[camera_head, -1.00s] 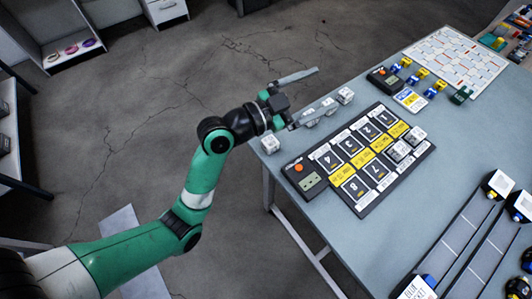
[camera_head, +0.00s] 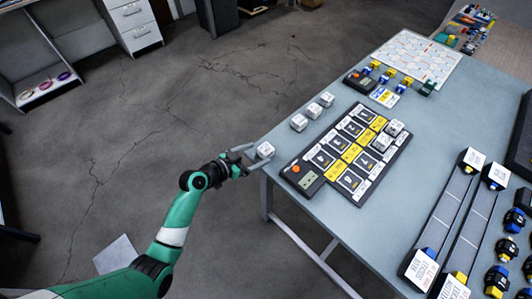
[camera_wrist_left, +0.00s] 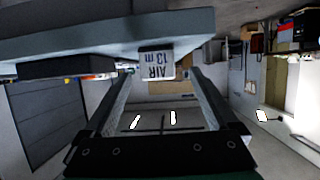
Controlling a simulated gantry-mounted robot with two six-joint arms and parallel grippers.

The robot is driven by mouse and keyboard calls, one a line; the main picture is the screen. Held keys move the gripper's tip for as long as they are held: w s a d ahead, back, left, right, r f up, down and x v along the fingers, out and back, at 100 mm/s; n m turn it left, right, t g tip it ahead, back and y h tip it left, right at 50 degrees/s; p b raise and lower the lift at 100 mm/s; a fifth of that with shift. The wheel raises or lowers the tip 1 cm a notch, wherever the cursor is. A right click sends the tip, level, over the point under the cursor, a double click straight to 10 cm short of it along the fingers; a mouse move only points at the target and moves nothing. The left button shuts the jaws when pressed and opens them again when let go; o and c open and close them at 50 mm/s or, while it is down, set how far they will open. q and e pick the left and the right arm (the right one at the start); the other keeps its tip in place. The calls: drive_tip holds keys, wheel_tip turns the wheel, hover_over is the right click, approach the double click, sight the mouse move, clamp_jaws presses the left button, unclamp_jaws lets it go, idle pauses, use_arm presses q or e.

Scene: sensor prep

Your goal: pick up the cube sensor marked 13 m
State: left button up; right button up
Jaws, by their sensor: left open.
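The white cube sensor (camera_head: 265,149) sits at the table's near left corner. In the left wrist view the cube (camera_wrist_left: 156,66) shows an upside-down label reading "AIR 13 m". My left gripper (camera_head: 256,156) is open, with a finger on either side of the cube at the fingertips. In the left wrist view my left gripper (camera_wrist_left: 162,74) shows gaps between both fingers and the cube. I cannot tell how deep the cube lies between them. My right gripper is not in view.
Clear table (camera_head: 430,130) lies beyond the board.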

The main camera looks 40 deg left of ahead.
sight(261, 153)
use_arm(q)
drive_tip(key=b+x, duration=0.2)
drive_tip(key=x, duration=0.3)
drive_tip(key=shift+d+f, duration=0.1)
drive_tip(key=shift+f, duration=0.05)
drive_tip(key=c, duration=1.5)
